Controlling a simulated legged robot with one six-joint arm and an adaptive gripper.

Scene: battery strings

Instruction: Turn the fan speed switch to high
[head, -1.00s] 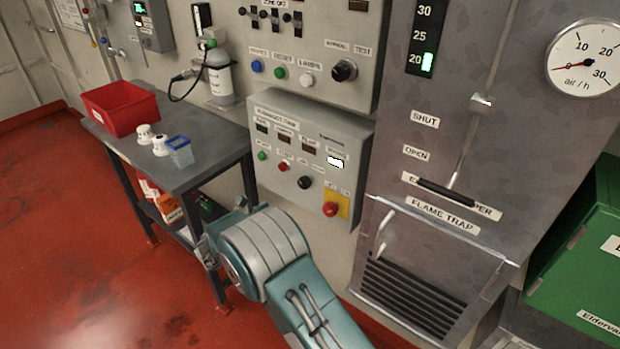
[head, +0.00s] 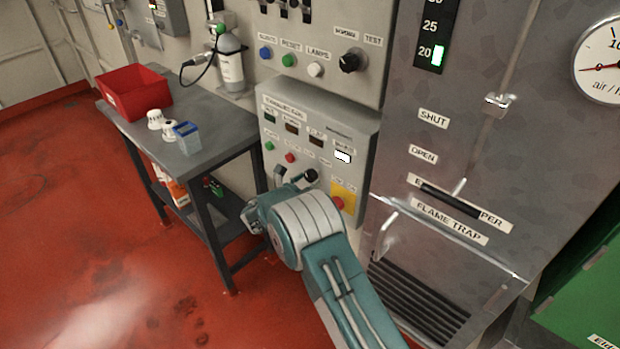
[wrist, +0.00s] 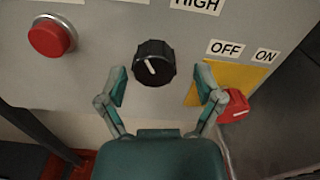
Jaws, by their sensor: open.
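The fan speed switch is a black round knob (wrist: 154,63) with a short white line on its face, tilted a little from upper left to lower right. In the wrist view, a HIGH label (wrist: 197,4) sits above and to its right. In the head view, the knob (head: 311,175) shows just above my arm on the grey exhaust fan panel (head: 357,128). My gripper (wrist: 162,84) is open and faces the panel, with one finger on each side of the knob's lower part. I see gaps between the fingers and the knob; the depth is hard to tell.
A red button (wrist: 50,38) lies left of the knob. A red switch (wrist: 234,104) on a yellow plate (wrist: 208,87), with OFF and ON labels, lies close to my right finger. A table (head: 215,150) with a red bin (head: 133,92) stands at the left in the head view.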

